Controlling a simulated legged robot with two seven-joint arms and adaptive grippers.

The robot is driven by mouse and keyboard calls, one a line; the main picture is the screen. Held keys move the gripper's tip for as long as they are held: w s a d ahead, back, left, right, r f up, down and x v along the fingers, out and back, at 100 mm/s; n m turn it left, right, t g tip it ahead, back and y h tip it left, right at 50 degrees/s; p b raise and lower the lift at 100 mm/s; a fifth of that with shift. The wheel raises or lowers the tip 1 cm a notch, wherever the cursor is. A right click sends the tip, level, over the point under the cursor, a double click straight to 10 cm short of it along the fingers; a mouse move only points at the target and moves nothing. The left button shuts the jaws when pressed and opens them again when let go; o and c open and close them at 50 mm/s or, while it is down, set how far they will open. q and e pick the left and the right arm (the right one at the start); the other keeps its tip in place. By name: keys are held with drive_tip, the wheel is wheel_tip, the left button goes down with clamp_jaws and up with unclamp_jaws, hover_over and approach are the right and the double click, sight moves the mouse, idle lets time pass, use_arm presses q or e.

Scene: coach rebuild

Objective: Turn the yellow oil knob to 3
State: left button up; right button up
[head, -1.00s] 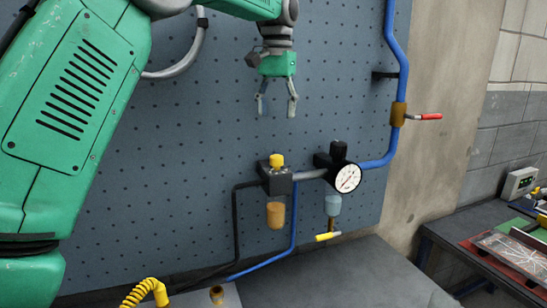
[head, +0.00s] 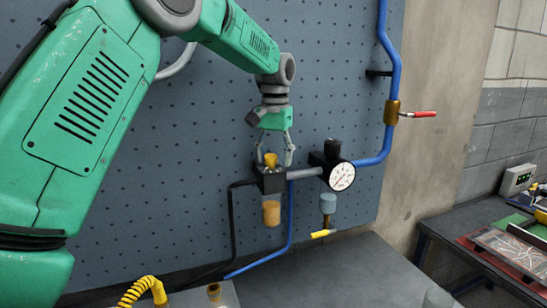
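The yellow oil knob (head: 270,160) sits on top of a dark block (head: 271,182) on the blue pegboard, with an amber oil bowl (head: 271,212) below it. My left gripper (head: 273,160) comes down from above, fingers pointing down and spread on either side of the knob. The fingers look apart from the knob, though I cannot tell whether they touch it. The numbers on the knob are too small to read. My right gripper is not in view.
A round pressure gauge (head: 341,177) with a black knob (head: 332,149) stands right of the oil unit. A blue pipe (head: 391,75) with a red-handled valve (head: 424,114) runs farther right. A yellow-handled drain (head: 322,234) hangs below. The grey bench top (head: 350,275) is mostly clear.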

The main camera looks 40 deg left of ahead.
use_arm(q)
drive_tip(key=shift+d, duration=0.1)
drive_tip(key=c, duration=0.6)
drive_tip(key=shift+s, duration=0.1)
drive_tip(key=c, duration=0.4)
drive_tip(key=shift+s+a+f, duration=0.1)
drive_tip(key=shift+a+f, duration=0.05)
drive_tip(key=shift+a, duration=0.8)
drive_tip(key=shift+c, duration=0.2)
drive_tip(key=shift+d, duration=0.55)
drive_tip(key=shift+a, duration=0.35)
drive_tip(key=shift+d+n, duration=0.25)
drive_tip(key=shift+n, duration=0.85)
drive_tip(key=n, duration=0.4)
drive_tip(key=shift+a, duration=0.1)
drive_tip(key=n, duration=0.5)
drive_tip(key=shift+n, duration=0.4)
drive_tip(key=n, duration=1.1)
drive_tip(key=shift+n, duration=0.4)
